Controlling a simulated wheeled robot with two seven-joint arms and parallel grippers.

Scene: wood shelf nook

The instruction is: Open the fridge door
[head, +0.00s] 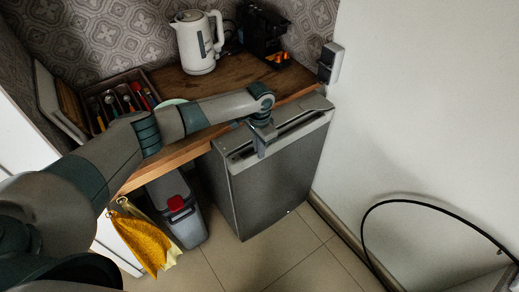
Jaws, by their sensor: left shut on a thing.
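The small grey fridge (275,190) stands under the wooden counter, its dark front facing me. Its door has a light grey top edge with a long bar handle (296,123). The door looks flush or nearly so; I cannot tell whether there is a small gap. My left arm reaches in from the left over the counter's front edge. My left gripper (263,140) points down at the door's top edge and is shut on the handle, near its left part. The fingertips are partly hidden. My right gripper is not in view.
The wooden counter (225,82) holds a white kettle (198,42), a black appliance (264,35) and a utensil tray (125,98). A grey bin (181,212) and a hanging yellow cloth (145,240) are left of the fridge. A white wall (430,110) stands close on the right. Tiled floor (300,262) in front is clear.

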